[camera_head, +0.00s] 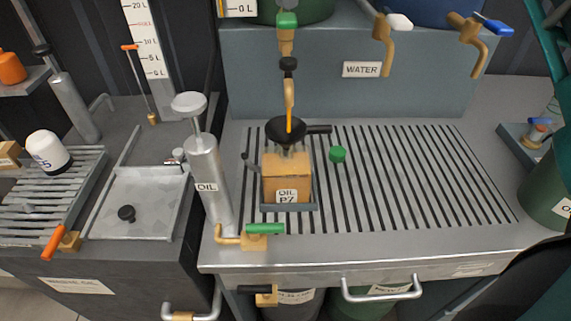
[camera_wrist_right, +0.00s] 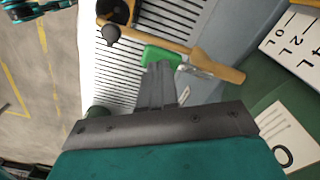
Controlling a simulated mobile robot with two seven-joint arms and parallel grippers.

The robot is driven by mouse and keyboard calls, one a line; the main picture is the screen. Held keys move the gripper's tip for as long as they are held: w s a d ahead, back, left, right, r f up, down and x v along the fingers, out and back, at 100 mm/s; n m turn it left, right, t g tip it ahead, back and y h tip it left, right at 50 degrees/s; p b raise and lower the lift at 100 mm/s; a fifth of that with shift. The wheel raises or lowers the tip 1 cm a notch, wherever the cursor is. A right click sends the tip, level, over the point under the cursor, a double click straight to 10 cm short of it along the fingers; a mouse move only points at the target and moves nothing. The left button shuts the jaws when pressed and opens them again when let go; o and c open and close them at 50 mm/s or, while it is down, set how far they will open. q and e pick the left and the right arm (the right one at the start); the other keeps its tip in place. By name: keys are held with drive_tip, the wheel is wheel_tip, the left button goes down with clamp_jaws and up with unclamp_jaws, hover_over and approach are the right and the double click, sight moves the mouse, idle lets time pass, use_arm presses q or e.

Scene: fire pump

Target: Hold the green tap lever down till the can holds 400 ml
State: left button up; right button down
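The green tap lever (camera_head: 287,19) is on a brass tap at the top of the head view. In the right wrist view, the green lever (camera_wrist_right: 163,56) is just beyond my right gripper's fingertips (camera_wrist_right: 160,66). The fingers are together and appear to meet it; firm contact cannot be told. A thin orange-yellow line, apparently a stream, runs from the brass spout (camera_head: 290,92) into the black funnel (camera_head: 284,131). The funnel is on the orange can (camera_head: 287,170), labelled OIL P7. The can's level is hidden. My right gripper is not clear in the head view; the left is not seen.
The can stands on a slotted metal bench (camera_head: 420,185). White-lever (camera_head: 398,21) and blue-lever (camera_head: 493,27) taps are to the right of the green one. A grey pump labelled OIL (camera_head: 205,165) stands left of the can. The slotted bench right of the can is mostly clear.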

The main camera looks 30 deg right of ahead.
drive_tip(key=shift+r, duration=0.95)
drive_tip(key=s+r, duration=0.1)
drive_tip(key=s+a+r+p, duration=0.1)
drive_tip(key=r+p, duration=0.1)
drive_tip(key=r, duration=0.1)
drive_tip(key=shift+s+a, duration=0.15)
drive_tip(key=shift+s, duration=0.25)
